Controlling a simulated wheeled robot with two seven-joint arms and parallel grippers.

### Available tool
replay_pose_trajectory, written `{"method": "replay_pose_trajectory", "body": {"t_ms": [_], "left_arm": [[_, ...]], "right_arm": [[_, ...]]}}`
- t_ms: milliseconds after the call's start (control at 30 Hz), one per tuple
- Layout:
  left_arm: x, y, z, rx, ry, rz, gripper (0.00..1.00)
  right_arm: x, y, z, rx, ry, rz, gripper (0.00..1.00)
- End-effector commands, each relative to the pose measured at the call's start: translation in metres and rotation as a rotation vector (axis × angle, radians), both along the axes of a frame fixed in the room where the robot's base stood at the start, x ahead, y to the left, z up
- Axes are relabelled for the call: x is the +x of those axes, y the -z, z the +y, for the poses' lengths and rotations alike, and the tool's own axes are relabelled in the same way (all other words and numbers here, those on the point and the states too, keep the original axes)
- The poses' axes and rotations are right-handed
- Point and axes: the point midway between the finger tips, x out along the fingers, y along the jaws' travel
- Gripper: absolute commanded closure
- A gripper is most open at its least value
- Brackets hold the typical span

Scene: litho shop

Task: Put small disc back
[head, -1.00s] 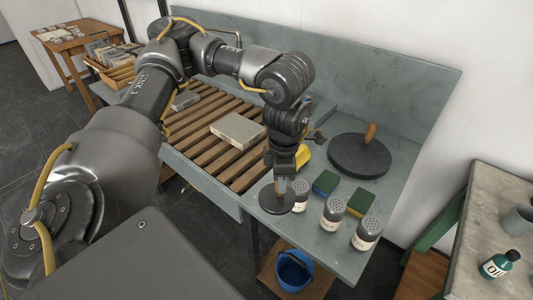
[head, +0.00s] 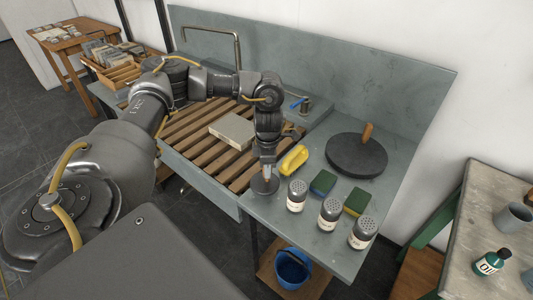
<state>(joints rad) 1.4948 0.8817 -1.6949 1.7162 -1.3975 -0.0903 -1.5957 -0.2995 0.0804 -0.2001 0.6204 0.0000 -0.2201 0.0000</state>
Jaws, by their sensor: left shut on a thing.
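The small disc (head: 265,185) is dark and round with an upright handle. My left gripper (head: 266,165) is shut on its handle and holds it upright near the front edge of the grey bench, left of the shakers. I cannot tell whether the disc touches the bench top. A large dark disc (head: 352,158) with a wooden handle lies at the back right of the bench. My right gripper is out of view.
Several shakers (head: 329,213) stand at the front, with green and blue sponges (head: 322,183) and a yellow object (head: 293,160) behind. A pale stone block (head: 232,130) lies on the wooden slats (head: 203,110). A blue bucket (head: 293,268) is below.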

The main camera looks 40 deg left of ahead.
Motion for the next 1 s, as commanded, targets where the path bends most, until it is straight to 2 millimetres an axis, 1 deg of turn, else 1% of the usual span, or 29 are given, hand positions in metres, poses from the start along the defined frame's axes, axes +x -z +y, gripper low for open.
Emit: {"method": "replay_pose_trajectory", "body": {"t_ms": [233, 333, 400, 500, 633, 800, 833, 967, 1000], "left_arm": [[0.004, 0.003, 0.003, -0.001, 0.000, -0.002, 1.00], [0.008, 0.012, 0.010, 0.001, -0.002, -0.002, 1.00], [0.008, 0.018, 0.009, -0.001, 0.001, 0.002, 1.00], [0.008, 0.030, 0.009, -0.001, -0.001, -0.001, 1.00], [0.008, 0.039, 0.010, 0.000, 0.000, -0.003, 1.00], [0.008, 0.041, 0.009, -0.001, 0.001, -0.002, 1.00], [0.007, 0.042, 0.010, 0.000, 0.001, 0.001, 0.69], [0.007, 0.042, 0.010, 0.001, 0.001, 0.001, 0.52], [0.007, 0.042, 0.010, 0.000, 0.001, 0.000, 0.50]], "right_arm": [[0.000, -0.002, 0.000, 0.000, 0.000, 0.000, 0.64], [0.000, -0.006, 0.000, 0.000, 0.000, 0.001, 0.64], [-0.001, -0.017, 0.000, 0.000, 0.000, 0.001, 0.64], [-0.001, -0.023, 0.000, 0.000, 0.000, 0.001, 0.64], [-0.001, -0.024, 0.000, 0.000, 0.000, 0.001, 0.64], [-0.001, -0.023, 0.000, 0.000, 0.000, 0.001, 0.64], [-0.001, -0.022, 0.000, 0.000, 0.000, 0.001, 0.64], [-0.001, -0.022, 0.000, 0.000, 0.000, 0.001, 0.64], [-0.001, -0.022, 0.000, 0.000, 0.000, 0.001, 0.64]]}}
